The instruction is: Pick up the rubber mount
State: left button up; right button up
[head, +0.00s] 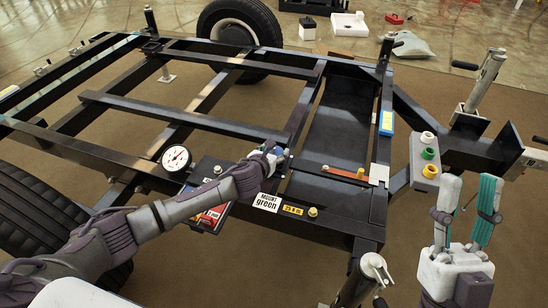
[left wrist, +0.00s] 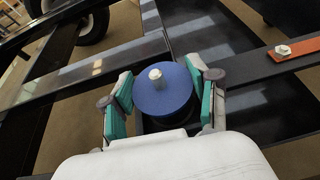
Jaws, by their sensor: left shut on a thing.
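A blue round mount (left wrist: 163,93) with a pale bolt head on top sits between the fingers of my left gripper (left wrist: 160,100) in the left wrist view. The gripper is shut on its sides. In the head view my left gripper (head: 268,156) is at the frame's middle crossbeam, and only a bit of blue shows there. Whether the mount touches the frame below is hidden. White, green (head: 428,153) and yellow mounts stand on a grey holder (head: 424,182) at the right. My right gripper (head: 469,188) is open and empty, right of that holder.
A black trailer frame (head: 190,118) fills the view. A "MOUNT green" label (head: 267,202) lies near my left gripper. A round gauge (head: 176,158) and a black-and-red box (head: 208,216) are left of it.

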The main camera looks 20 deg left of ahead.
pick_arm(q)
jog(key=shift+c, duration=1.3)
jog(key=shift+r, duration=0.1)
